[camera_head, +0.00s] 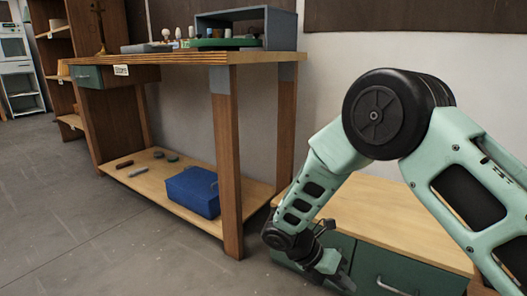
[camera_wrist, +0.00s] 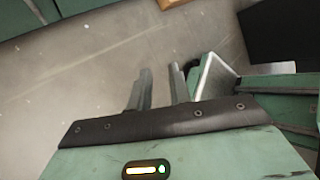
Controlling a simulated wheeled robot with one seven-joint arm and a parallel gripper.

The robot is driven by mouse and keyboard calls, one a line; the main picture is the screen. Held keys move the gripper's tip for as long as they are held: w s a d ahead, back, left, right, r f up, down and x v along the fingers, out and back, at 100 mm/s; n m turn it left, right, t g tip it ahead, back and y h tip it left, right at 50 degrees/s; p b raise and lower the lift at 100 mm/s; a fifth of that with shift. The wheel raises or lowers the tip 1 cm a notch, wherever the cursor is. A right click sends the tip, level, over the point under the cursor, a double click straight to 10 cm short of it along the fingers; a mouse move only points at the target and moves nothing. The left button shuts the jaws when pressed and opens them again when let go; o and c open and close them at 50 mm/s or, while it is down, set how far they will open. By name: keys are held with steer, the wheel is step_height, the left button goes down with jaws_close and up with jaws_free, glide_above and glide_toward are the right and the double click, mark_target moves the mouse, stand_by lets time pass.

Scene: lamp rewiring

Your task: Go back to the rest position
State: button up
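My arm reaches down from the right in the head view, bent at a black joint. My gripper (camera_head: 342,278) hangs low in front of the green drawer fronts of a low cabinet (camera_head: 395,222) with a wooden top. In the wrist view my gripper (camera_wrist: 161,72) shows two grey fingers standing apart, with bare floor visible between them and nothing held. I cannot tell whether it touches the cabinet. A white-edged green part, perhaps an open drawer (camera_wrist: 215,75), lies just right of the fingers in the wrist view.
A wooden workbench (camera_head: 180,59) stands left of my arm, with small items and a grey open box (camera_head: 250,15) on top. Its lower shelf holds a blue box (camera_head: 194,191) and small parts. The grey floor (camera_head: 75,215) at left is clear.

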steer(key=s+a+r+m+t+y+p, duration=0.3)
steer(key=s+r+m+y+p, duration=0.5)
steer(key=s+r+m, duration=1.4)
step_height(320, 180, up, 40)
steer(key=s+a+n+g+y+p, duration=0.1)
steer(key=n+p, duration=0.1)
steer(key=p, duration=3.4)
steer(key=shift+a+r, duration=0.15)
steer(key=shift+s, duration=0.1)
